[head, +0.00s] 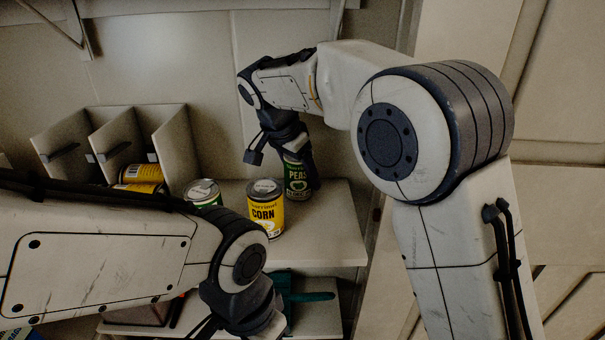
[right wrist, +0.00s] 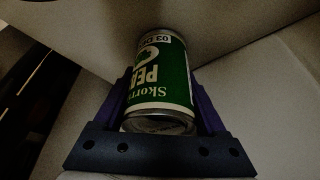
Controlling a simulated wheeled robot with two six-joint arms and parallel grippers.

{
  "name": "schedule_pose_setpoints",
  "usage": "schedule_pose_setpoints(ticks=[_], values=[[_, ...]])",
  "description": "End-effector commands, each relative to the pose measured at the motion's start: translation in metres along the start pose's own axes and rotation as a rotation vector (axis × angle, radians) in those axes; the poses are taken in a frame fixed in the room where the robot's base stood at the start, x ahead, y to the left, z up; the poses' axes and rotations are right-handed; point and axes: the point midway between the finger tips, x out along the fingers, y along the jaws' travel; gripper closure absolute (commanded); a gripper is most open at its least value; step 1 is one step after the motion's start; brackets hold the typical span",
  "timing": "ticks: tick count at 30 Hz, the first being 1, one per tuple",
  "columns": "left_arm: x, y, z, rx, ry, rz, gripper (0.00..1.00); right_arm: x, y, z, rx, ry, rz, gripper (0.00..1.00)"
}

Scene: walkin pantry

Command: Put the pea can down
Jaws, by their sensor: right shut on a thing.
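The pea can (head: 297,181), green with a white PEAS label, is upright at the back right of the upper shelf board (head: 325,225). My right gripper (head: 296,160) is shut on it; I cannot tell whether its base touches the board. In the right wrist view the pea can (right wrist: 160,85) sits between both fingers, label upside down. My left gripper (head: 240,325) is at the bottom of the head view, partly cut off, its fingers not clear.
A yellow corn can (head: 265,210) stands in front and left of the pea can. A green-labelled can (head: 203,192) is left of it, partly hidden by my left arm. A divided bin (head: 175,150) holds yellow cans (head: 140,174). A lower shelf holds a dark green object (head: 305,296).

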Motion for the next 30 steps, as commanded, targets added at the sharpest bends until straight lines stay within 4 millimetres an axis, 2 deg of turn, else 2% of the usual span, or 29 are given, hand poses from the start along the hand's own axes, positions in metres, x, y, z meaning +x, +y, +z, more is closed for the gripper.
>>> schedule_pose_setpoints(ticks=[5, 6, 7, 8, 17, 27, 30], values=[[0.002, 0.0, 0.0, 0.0, 0.001, 0.0, 0.5, 0.003, 0.0, 0.001, 0.0, 0.001, -0.001, 1.0], [0.002, 0.0, 0.0, 0.0, 0.001, 0.0, 0.5, 0.003, 0.0, 0.001, 0.0, 0.0, 0.001, 0.19], [0.001, 0.0, 0.0, 0.0, 0.001, 0.0, 0.5, 0.003, 0.0, 0.001, 0.0, 0.0, 0.001, 0.07], [0.001, 0.0, 0.0, 0.0, 0.001, 0.0, 0.5, 0.003, 0.0, 0.001, 0.0, 0.0, 0.001, 0.0], [-0.002, 0.0, 0.0, 0.0, 0.001, 0.0, 0.5, -0.003, 0.0, -0.001, 0.001, 0.001, -0.001, 0.0], [-0.025, 0.002, -0.002, 0.0, 0.001, 0.0, 0.5, -0.058, -0.001, -0.001, 0.0, 0.001, -0.002, 0.0], [-0.029, 0.002, -0.002, 0.0, 0.001, 0.0, 0.5, -0.069, -0.001, -0.001, 0.0, 0.001, -0.001, 0.0]])
